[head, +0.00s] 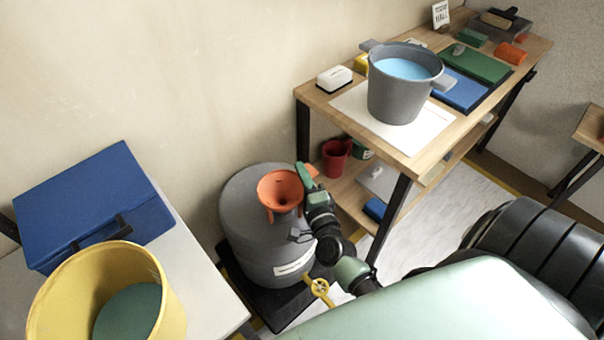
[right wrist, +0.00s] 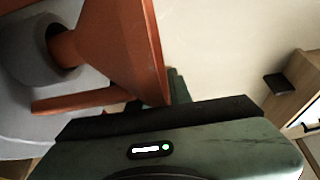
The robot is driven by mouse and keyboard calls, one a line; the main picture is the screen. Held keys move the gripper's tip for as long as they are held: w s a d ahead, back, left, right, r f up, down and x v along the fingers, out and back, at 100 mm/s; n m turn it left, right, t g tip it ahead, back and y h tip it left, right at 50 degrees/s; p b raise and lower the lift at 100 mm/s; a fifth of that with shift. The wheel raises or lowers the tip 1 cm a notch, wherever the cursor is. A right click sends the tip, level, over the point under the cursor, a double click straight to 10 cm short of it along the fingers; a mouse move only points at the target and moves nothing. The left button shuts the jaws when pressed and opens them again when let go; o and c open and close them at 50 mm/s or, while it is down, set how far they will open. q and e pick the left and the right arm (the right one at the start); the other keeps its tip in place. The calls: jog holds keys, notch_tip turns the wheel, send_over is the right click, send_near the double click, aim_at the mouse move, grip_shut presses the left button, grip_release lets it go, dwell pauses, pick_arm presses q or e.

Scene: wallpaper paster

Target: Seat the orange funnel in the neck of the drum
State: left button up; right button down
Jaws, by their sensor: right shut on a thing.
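The orange funnel (head: 281,188) is over the top of the grey drum (head: 262,240), its wide mouth facing up. My right gripper (head: 306,174) is shut on the funnel's rim side, at the funnel's right. In the right wrist view the funnel (right wrist: 125,45) fills the upper left. Its narrow stem points at the dark opening of the drum's grey neck (right wrist: 22,45), and the stem's end appears to be at or in that opening. How deep it sits is hidden. My left gripper is not in view.
The drum stands on a black base with a yellow valve (head: 319,288). A wooden shelf table (head: 425,160) with a grey pot (head: 395,95) stands close on the right. A yellow bucket (head: 50,295) and blue box (head: 95,200) are at left. The wall is behind.

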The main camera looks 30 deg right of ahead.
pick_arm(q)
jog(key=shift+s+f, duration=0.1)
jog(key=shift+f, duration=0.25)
pick_arm(e)
jog(key=shift+f, duration=0.5)
pick_arm(q)
jog(key=shift+b, duration=0.3)
pick_arm(e)
jog(key=c, duration=1.2)
grip_release()
jog(key=shift+d+f, duration=0.1)
jog(key=shift+f, duration=0.05)
